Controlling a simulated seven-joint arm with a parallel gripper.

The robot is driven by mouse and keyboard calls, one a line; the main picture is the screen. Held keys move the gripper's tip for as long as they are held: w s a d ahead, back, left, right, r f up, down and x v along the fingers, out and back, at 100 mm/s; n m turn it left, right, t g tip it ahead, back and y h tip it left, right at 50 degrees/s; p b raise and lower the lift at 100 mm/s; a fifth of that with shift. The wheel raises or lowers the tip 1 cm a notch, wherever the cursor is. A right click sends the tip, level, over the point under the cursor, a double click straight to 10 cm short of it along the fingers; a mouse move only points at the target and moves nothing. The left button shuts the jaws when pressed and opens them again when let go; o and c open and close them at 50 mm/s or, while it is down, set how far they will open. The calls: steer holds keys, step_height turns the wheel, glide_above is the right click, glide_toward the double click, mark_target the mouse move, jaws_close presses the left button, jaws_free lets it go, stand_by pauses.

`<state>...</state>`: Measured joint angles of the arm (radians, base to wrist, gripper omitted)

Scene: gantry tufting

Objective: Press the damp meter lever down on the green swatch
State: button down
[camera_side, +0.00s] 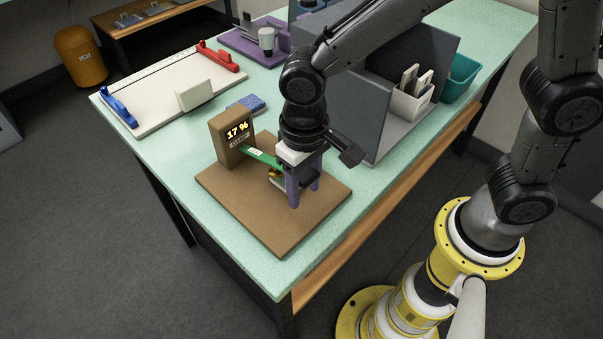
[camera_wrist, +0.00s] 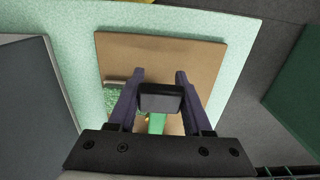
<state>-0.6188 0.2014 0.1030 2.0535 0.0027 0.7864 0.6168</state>
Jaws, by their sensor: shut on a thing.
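The green lever (camera_side: 262,156) reaches from the housing to my gripper (camera_side: 303,196), sloping slightly down. In the wrist view the purple fingers of my gripper (camera_wrist: 158,78) are closed on both sides of the lever's dark end block (camera_wrist: 161,101). The green lever (camera_wrist: 157,124) shows below that block. The speckled green swatch (camera_wrist: 119,98) lies on the board beside the left finger, partly covered. A small brass-coloured part (camera_side: 274,172) sits under the lever. Its contact with the swatch is hidden.
A grey partition (camera_side: 352,104) stands close behind my gripper, with a white holder (camera_side: 408,104) and a teal bin (camera_side: 461,78) beyond it. A blue sponge-like block (camera_side: 246,104) and a white board (camera_side: 170,92) with blue and red clamps lie behind the meter.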

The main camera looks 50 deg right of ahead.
step_height(320, 180, down, 2)
steer(key=shift+w+f, duration=0.1)
steer(key=shift+c, duration=1.6)
jaws_free()
step_height(320, 180, up, 13)
steer(key=shift+r, duration=0.45)
